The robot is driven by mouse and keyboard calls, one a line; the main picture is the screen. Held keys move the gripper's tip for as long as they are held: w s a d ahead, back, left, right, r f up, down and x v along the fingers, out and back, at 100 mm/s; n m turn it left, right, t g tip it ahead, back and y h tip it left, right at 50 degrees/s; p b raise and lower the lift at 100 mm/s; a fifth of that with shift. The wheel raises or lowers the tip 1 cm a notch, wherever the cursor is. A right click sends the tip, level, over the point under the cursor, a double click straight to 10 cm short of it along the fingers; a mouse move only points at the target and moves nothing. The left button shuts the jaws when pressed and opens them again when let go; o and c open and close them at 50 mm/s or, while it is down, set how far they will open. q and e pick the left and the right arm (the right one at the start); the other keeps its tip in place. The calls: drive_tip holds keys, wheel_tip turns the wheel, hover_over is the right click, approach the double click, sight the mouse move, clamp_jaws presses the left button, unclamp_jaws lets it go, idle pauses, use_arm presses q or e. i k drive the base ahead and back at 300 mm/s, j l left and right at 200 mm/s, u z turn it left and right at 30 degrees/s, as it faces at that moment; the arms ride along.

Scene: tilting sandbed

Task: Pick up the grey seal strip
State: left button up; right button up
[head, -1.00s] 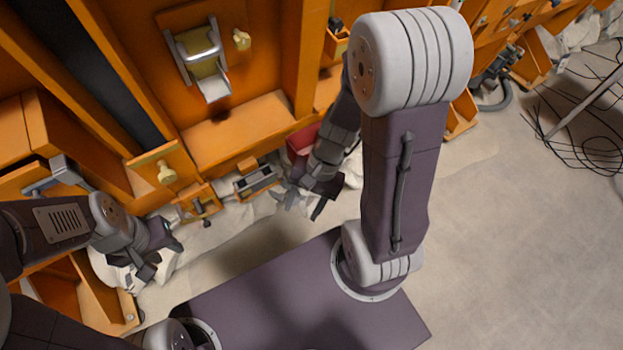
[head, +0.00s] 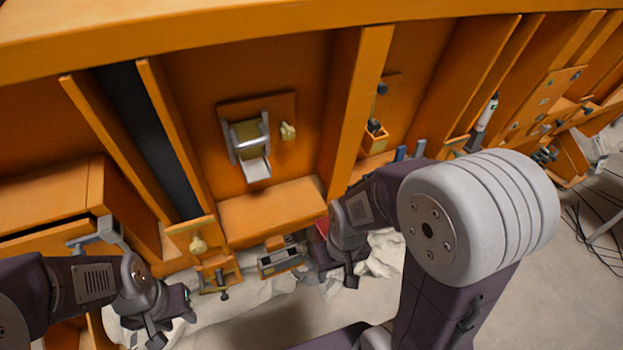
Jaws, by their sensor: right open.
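A long dark grey strip (head: 150,135) runs upright between two orange rails at the left; I cannot tell whether it is the grey seal strip. No other grey strip stands out clearly. My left gripper (head: 165,322) is at the lower left, below the orange wall and apart from that strip. Its fingers are too unclear to tell open from shut. My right gripper (head: 333,280) is open near the bottom of the wall, by a dark red box (head: 322,228). My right arm hides part of that box, and no held object shows.
A roll holder (head: 247,140) and a pale knob (head: 288,131) sit on the orange wall. An orange ledge (head: 270,208) juts out below them. A small metal-framed box (head: 281,257) stands left of my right gripper.

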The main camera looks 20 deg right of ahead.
sight(421, 145)
drive_tip(key=z, duration=1.55)
